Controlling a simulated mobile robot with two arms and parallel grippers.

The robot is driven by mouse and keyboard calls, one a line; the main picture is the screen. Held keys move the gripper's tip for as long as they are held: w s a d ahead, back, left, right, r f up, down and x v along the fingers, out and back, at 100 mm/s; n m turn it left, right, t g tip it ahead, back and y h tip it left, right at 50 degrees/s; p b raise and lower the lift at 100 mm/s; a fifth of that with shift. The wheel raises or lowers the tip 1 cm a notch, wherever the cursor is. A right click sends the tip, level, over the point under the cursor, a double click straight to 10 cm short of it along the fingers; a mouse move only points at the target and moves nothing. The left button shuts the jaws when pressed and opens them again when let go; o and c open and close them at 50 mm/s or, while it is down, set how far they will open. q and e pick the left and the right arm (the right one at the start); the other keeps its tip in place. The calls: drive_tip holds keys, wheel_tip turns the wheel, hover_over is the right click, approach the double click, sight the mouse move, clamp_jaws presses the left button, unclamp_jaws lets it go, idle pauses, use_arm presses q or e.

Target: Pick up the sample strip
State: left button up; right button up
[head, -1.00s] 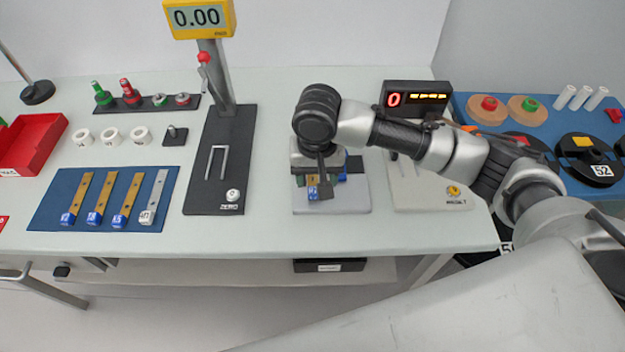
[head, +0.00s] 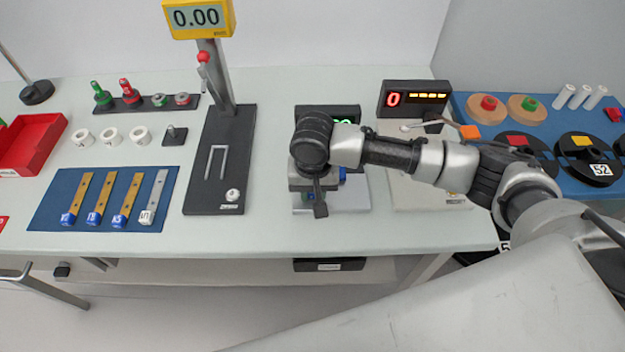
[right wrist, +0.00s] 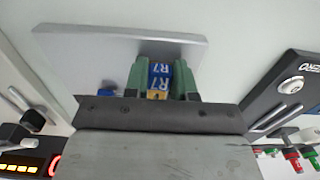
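The sample strip (right wrist: 160,76) shows in the right wrist view as a blue end marked R7 with a brass-coloured part. It sits between the two green fingers of my right gripper (right wrist: 161,84), which are close against its sides, so the gripper looks shut on it. In the head view my right gripper (head: 317,192) is low over the light grey plate of a small station (head: 354,199) and hides most of the strip. How far the strip is off the plate cannot be told. My left gripper is not in view.
Several similar strips lie on a blue mat (head: 52,214) at left. A dark stand (head: 209,180) with a yellow 0.00 display (head: 197,19) is left of the gripper. A box with a red 0 display (head: 412,98) is at right. Bare table lies in front.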

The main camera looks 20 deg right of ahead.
drive_tip(key=shift+c, duration=0.6)
drive_tip(key=shift+r, duration=0.1)
